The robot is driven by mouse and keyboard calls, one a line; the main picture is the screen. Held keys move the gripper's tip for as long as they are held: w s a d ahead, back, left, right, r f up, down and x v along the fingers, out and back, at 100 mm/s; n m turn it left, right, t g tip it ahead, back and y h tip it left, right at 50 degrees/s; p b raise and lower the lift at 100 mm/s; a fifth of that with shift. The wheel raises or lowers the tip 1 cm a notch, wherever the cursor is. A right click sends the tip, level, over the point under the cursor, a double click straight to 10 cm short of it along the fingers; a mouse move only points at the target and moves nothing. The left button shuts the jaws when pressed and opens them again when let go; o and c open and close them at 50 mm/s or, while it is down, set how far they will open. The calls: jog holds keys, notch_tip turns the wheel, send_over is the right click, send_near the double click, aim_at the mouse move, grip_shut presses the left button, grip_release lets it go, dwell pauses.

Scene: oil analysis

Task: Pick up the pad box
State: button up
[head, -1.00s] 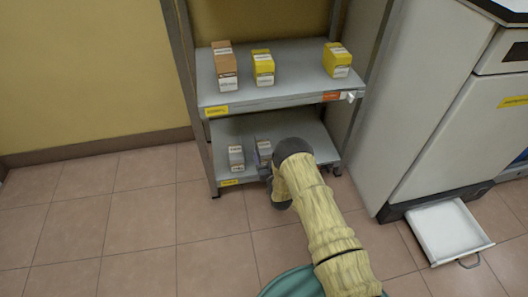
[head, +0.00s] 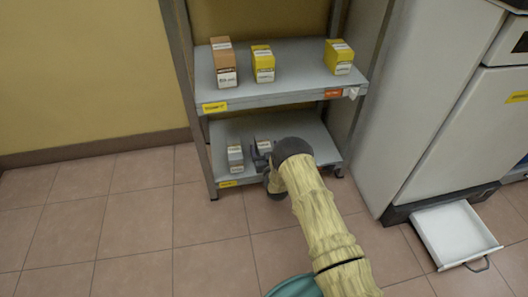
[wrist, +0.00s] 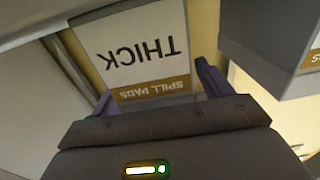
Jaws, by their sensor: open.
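The pad box (head: 264,145) stands on the lower shelf, partly hidden by my arm in the head view. In the wrist view the pad box (wrist: 143,50) shows a white face with upside-down "THICK" and a gold "SPILL PADS" band. My gripper (head: 262,161) is at the front of the lower shelf. In the wrist view my gripper (wrist: 156,85) is open, with one finger at each side of the box's labelled face. I cannot tell whether the fingers touch it.
A similar white-and-gold box (head: 236,158) stands close to the left on the lower shelf; it shows at the right in the wrist view (wrist: 268,45). The upper shelf (head: 292,88) holds an orange box (head: 222,62) and yellow boxes. An open drawer (head: 455,235) lies at right.

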jog(key=c, duration=1.1)
notch_tip(320, 180, up, 10)
jog(key=p, duration=0.6)
jog(key=shift+c, duration=0.2)
